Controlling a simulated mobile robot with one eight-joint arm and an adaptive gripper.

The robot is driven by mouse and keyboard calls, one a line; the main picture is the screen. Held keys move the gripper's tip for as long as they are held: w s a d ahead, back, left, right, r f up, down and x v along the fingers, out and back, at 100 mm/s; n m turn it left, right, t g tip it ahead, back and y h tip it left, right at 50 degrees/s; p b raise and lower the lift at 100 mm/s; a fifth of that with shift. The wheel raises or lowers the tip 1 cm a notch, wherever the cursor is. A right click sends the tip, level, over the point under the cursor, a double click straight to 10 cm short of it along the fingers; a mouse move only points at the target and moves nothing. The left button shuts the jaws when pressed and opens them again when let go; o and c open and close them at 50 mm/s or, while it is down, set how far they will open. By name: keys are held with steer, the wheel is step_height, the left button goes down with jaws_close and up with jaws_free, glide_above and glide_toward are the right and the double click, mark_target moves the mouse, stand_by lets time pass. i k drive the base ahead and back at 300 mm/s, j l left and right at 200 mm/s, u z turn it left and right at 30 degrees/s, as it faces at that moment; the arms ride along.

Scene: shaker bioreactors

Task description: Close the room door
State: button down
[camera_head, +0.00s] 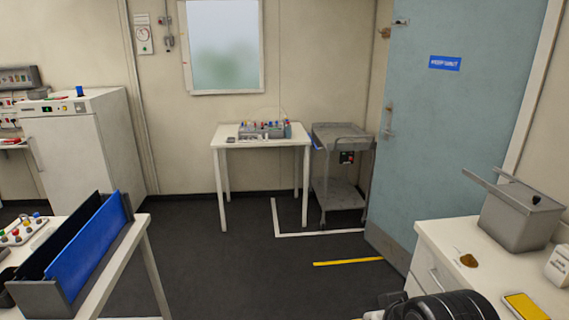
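The room door (430,115) is light blue and stands at the right of the head view, with a blue sign (445,63) high on it. A metal handle (389,121) is on its left part, and a closer or latch fitting (400,22) shows near its top. The door appears to stand ajar, at an angle to the back wall. A yellow floor strip (348,262) lies near its foot. A dark rounded part of my arm shows at the bottom edge. My gripper's fingers are not in view.
A white counter (440,255) with a grey metal box (520,215) stands in front of the door at right. A grey cart (340,190) stands left of the door beside a small white table (262,145). Another table fills the lower left; dark floor between is clear.

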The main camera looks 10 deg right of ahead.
mark_target(458, 72)
steer(key=i, duration=1.1)
steer(key=i+z, duration=0.1)
steer(key=i, duration=1)
